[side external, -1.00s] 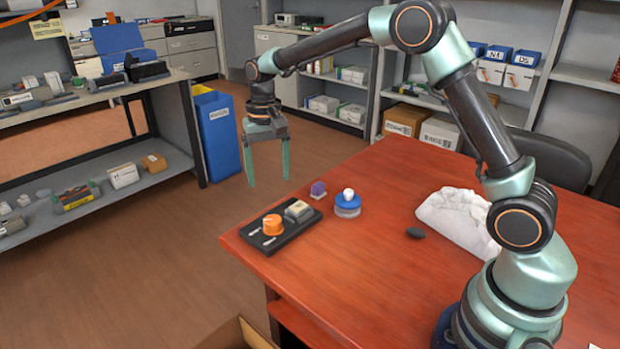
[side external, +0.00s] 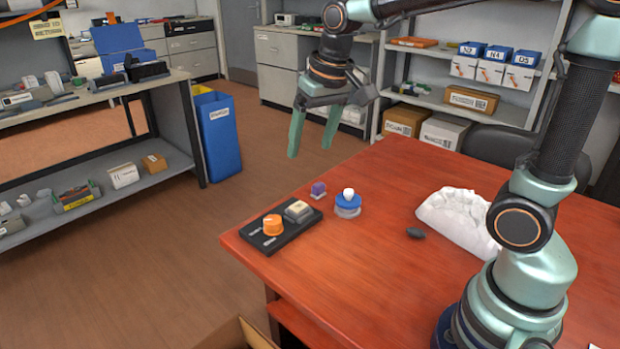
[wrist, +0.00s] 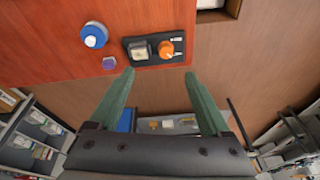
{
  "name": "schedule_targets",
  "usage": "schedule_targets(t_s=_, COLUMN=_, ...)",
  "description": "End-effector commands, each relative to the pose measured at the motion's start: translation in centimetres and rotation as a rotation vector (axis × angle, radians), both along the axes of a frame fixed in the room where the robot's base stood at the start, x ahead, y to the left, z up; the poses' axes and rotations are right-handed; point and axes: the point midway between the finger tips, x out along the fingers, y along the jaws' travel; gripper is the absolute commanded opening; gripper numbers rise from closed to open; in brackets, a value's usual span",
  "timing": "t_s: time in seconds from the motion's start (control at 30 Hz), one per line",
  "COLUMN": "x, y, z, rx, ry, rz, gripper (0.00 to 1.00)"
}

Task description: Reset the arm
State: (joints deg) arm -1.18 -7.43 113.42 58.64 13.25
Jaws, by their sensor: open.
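My gripper (side external: 311,141) is open and empty, with two green fingers apart. In the side external view it hangs in the air above and behind the far left edge of the red table (side external: 370,275). In the wrist view the gripper (wrist: 160,82) points toward the table edge, with nothing between its fingers.
A black panel (side external: 262,247) with an orange knob (side external: 272,225) and a beige switch (side external: 298,210) lies at the table's left corner. Near it are a purple piece (side external: 318,189) and a blue disc with a white knob (side external: 348,202). A white cloth (side external: 458,217) and dark lump (side external: 415,233) lie farther right.

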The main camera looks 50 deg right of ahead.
Motion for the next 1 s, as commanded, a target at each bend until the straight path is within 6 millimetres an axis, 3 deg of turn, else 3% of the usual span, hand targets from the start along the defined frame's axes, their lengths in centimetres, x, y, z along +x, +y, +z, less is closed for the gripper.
schedule_targets(t_s=0.2, x=-5.2, y=-0.5, z=0.9, rx=-0.033, ry=-0.114, rz=0.093, gripper=0.81)
schedule_targets(t_s=0.4, x=-8.6, y=-0.7, z=0.1, rx=-0.066, ry=-0.190, rz=0.162, gripper=0.81)
schedule_targets(t_s=0.6, x=-9.9, y=-0.8, z=-0.5, rx=-0.083, ry=-0.223, rz=0.192, gripper=0.81)
schedule_targets(t_s=1.0, x=-9.9, y=-0.8, z=-0.6, rx=-0.084, ry=-0.223, rz=0.196, gripper=0.81)
